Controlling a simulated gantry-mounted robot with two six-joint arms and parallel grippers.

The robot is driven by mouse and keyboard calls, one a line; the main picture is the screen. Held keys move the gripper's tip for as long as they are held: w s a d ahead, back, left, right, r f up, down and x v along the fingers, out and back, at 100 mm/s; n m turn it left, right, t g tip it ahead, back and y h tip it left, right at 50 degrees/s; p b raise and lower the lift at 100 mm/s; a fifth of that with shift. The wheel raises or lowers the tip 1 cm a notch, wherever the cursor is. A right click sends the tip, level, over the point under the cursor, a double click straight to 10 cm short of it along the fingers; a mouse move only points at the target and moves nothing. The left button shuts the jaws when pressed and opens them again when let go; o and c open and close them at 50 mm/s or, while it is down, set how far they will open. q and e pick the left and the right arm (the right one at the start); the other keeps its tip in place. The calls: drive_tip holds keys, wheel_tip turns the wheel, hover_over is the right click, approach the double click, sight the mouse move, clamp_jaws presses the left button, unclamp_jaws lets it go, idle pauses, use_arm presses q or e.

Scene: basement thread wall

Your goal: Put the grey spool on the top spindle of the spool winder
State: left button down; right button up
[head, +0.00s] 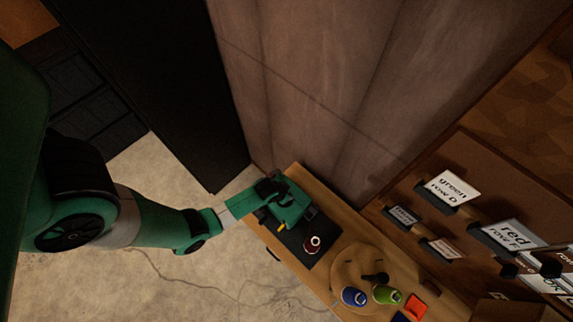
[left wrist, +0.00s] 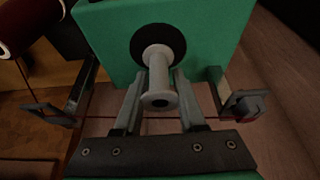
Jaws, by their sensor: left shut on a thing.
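The spool winder (head: 293,203) is a green housing on a dark base, standing on the wooden bench. In the left wrist view its green face (left wrist: 110,45) carries a black disc (left wrist: 139,32). The grey spool (left wrist: 159,82) is in front of this disc, end-on to the camera, with a dark hole in its near flange. My left gripper (left wrist: 158,88) is shut on it, one finger on each side. Its far flange is against or very close to the disc; I cannot tell whether the spindle is inside it. In the head view my left gripper (head: 268,188) hides the spool. My right gripper is not in view.
A dark red spool (head: 312,243) stands on the winder's base; it also shows in the left wrist view (left wrist: 28,22). A round wooden stand (head: 350,268) holds blue (head: 354,297) and green (head: 387,295) spools. A labelled thread wall (head: 435,165) is at right.

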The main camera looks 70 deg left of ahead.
use_arm(q)
drive_tip(key=shift+f, duration=0.25)
drive_tip(key=shift+c, duration=2)
unclamp_jaws()
drive_tip(key=shift+r, duration=0.1)
drive_tip(key=p+v, duration=0.4)
drive_tip(key=v, duration=0.2)
drive_tip(key=shift+r+p, duration=0.3)
drive_tip(key=shift+p, duration=0.1)
drive_tip(key=shift+s+d+r+p, duration=0.15)
drive_tip(key=shift+s+r+p, duration=0.1)
drive_tip(key=shift+r+p, duration=0.2)
drive_tip(key=shift+f, duration=0.1)
